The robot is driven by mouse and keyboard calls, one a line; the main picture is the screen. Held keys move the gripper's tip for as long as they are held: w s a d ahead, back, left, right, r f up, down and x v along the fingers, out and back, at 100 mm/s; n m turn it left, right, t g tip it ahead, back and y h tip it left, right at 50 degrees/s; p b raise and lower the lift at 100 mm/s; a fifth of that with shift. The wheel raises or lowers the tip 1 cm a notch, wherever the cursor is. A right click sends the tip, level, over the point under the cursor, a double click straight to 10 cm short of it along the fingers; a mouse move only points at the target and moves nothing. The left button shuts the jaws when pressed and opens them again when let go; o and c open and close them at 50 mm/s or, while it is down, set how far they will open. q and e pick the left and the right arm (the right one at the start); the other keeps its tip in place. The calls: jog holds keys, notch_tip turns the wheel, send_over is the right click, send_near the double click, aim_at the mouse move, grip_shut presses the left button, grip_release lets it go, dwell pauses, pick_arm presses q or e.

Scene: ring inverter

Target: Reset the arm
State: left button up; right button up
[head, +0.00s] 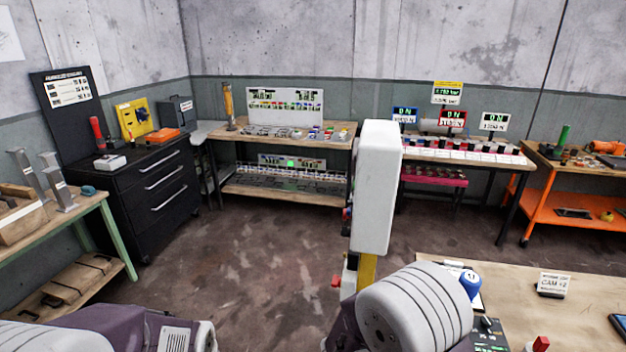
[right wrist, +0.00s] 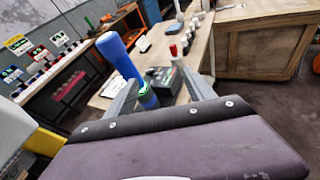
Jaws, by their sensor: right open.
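My right gripper (right wrist: 161,82) is open, its two grey fingers apart in the right wrist view. A tall blue cylinder (right wrist: 118,54) leans across the picture by the left finger; its lower part is partly hidden by that finger, and I cannot tell whether they touch. A dark box (right wrist: 163,80) shows beyond and between the fingers. In the head view my right arm's grey ribbed part is at the bottom, over the near edge of a wooden table (head: 590,285); its fingers do not show. My left arm shows at the bottom left, without its gripper.
On the wooden table stand a blue round-topped thing (head: 470,284), a small sign (head: 552,285) and a red-topped piece (head: 541,343). A black drawer cabinet (head: 150,185), a back workbench (head: 280,140) and an orange bench (head: 572,195) line the walls. The middle floor is clear.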

jog(key=s+d+f+m+g+y, duration=0.1)
jog(key=s+f+m+g+y, duration=0.15)
jog(key=s+m+g, duration=0.35)
jog(key=s+d+f+m+g+y, duration=0.1)
jog(key=s+d+m+y, duration=0.1)
jog(key=s+m+y, duration=0.4)
jog(key=w+a+f+m+t+y, duration=0.2)
jog(key=a+m, duration=0.2)
jog(key=a, duration=0.2)
jog(key=w+a+f+m+t+y, duration=0.2)
jog(key=a+m+y, duration=0.1)
jog(key=a, duration=0.3)
jog(key=shift+a+m+y, duration=0.35)
jog(key=shift+a+m, duration=0.05)
jog(key=shift+m, duration=0.2)
